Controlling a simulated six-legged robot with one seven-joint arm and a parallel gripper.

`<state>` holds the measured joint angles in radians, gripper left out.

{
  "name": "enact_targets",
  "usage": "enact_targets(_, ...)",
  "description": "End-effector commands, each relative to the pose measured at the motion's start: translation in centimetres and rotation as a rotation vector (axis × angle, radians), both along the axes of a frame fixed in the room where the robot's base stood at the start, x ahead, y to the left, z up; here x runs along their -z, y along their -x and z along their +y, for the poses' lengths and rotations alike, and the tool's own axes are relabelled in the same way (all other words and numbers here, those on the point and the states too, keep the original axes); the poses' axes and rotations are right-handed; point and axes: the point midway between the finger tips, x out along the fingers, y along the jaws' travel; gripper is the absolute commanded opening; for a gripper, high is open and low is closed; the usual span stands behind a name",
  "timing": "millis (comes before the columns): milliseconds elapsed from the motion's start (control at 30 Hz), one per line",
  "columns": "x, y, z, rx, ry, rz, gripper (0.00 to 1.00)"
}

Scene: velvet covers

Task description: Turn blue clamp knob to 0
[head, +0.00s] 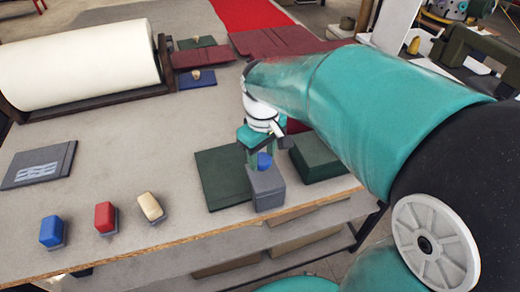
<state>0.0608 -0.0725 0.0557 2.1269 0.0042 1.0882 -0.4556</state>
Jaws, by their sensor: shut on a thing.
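The blue clamp knob (264,161) sits on top of a grey block (267,190) near the front edge of the table. My gripper (262,158) points down over it and is shut on the knob. The fingers hide part of the knob. Any dial marks or a 0 on the block are too small to make out.
A dark green flat panel (216,180) lies left of the block, and a dark green box (318,160) stands right. Blue (51,231), red (105,217) and cream (150,206) pieces stand along the front left. A large white roll (80,62) lies behind.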

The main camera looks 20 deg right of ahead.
Motion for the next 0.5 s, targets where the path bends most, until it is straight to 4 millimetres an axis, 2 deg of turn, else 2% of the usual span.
enact_targets(500, -0.16, -0.13, 0.04, -0.491, 0.000, -0.006, 0.20)
